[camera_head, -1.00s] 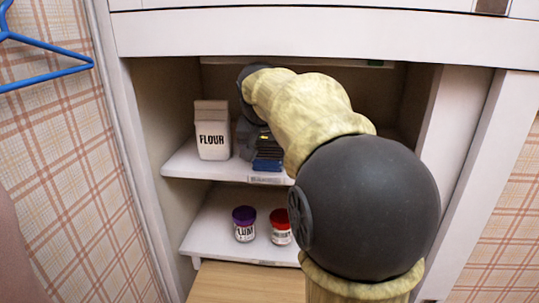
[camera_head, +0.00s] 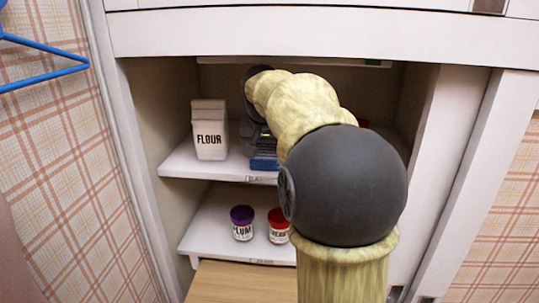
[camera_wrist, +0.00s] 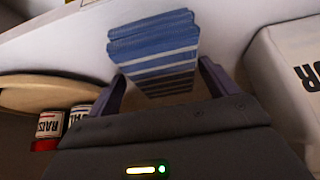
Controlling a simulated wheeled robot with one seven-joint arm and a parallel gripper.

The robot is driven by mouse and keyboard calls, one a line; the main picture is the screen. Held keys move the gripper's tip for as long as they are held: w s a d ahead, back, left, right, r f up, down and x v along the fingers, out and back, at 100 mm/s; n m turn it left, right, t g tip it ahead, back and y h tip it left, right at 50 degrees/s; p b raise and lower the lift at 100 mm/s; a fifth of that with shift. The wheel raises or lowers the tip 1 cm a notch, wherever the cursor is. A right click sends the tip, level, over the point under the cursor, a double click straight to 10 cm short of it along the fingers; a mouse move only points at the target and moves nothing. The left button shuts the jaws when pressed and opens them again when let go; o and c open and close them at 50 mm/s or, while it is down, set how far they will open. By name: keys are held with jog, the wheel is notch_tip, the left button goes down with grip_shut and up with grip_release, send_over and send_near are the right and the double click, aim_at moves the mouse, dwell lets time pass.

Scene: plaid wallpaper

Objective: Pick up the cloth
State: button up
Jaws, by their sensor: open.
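The cloth (camera_wrist: 152,48) is a folded blue stack with pale stripes and a darker near part. It lies on the upper white shelf, and its front shows in the head view (camera_head: 264,163). My gripper (camera_wrist: 162,72) is open, with one finger on each side of the cloth's near part and no clear grip on it. In the head view my gripper (camera_head: 254,138) is mostly hidden behind my arm, just above and behind the visible blue front.
A white flour bag (camera_head: 210,132) stands left of the cloth; it is close at the right in the wrist view (camera_wrist: 290,75). A purple-lidded jar (camera_head: 242,224) and a red-lidded jar (camera_head: 279,226) stand on the lower shelf. A blue hanger (camera_head: 40,68) hangs at the left.

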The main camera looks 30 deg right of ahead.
jog(key=shift+w+a+f, duration=0.1)
jog(key=shift+a, duration=0.25)
jog(key=shift+c, duration=1)
jog(key=shift+d, duration=0.1)
jog(key=c, duration=1)
jog(key=shift+o, duration=0.2)
jog(key=shift+r, duration=0.35)
jog(key=s+a, duration=0.3)
jog(key=s, duration=0.2)
jog(key=s+a+b, duration=0.1)
jog(key=s+a, duration=0.2)
jog(key=s, duration=0.2)
jog(key=s+a+b, duration=0.1)
jog(key=s+a, duration=0.3)
jog(key=s, duration=0.1)
